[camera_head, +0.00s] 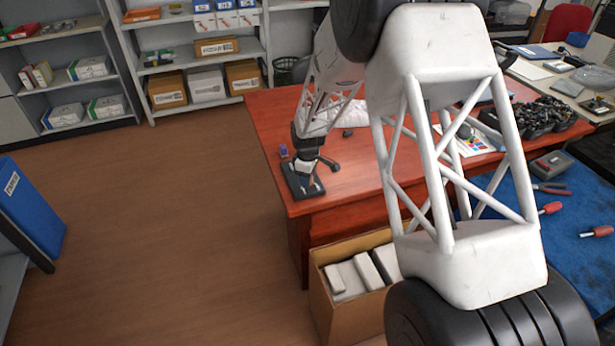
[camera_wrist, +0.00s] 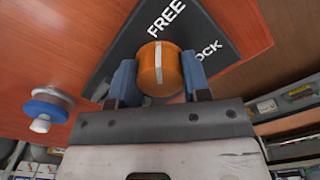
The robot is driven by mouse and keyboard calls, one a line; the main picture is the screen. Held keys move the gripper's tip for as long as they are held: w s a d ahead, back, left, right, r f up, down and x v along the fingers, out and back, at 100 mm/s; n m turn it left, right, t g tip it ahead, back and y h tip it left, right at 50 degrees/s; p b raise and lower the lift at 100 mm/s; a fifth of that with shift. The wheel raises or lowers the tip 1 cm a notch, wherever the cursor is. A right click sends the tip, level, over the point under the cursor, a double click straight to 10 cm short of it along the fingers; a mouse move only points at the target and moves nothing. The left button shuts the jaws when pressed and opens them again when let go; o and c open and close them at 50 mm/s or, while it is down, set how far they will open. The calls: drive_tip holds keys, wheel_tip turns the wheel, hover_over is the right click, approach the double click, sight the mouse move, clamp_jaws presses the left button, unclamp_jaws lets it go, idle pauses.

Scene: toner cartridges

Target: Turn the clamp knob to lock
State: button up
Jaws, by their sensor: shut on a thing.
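The clamp knob (camera_wrist: 150,68) is a round orange knob with a white line across its top. It sits on a black plate (camera_wrist: 232,22) with the white words "FREE" and, partly hidden, "LOCK". The white line points up in the wrist view, towards "FREE"; "LOCK" lies to the right. My gripper (camera_wrist: 160,76) is shut on the knob, one blue-grey finger on each side. In the head view the black plate (camera_head: 292,185) lies at the near left corner of the red desk, with my gripper (camera_head: 306,178) above it. The knob is not clear there.
A small blue and white round thing (camera_wrist: 48,108) stands beside the plate in the wrist view. The red desk (camera_head: 350,185) has free room right of the plate. An open cardboard box (camera_head: 335,310) with white packs stands below the desk's front edge.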

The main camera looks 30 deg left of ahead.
drive_tip(key=shift+m, duration=0.4)
drive_tip(key=m, duration=1.7)
idle(0.5)
drive_tip(key=o, duration=0.9)
drive_tip(key=shift+r, duration=0.15)
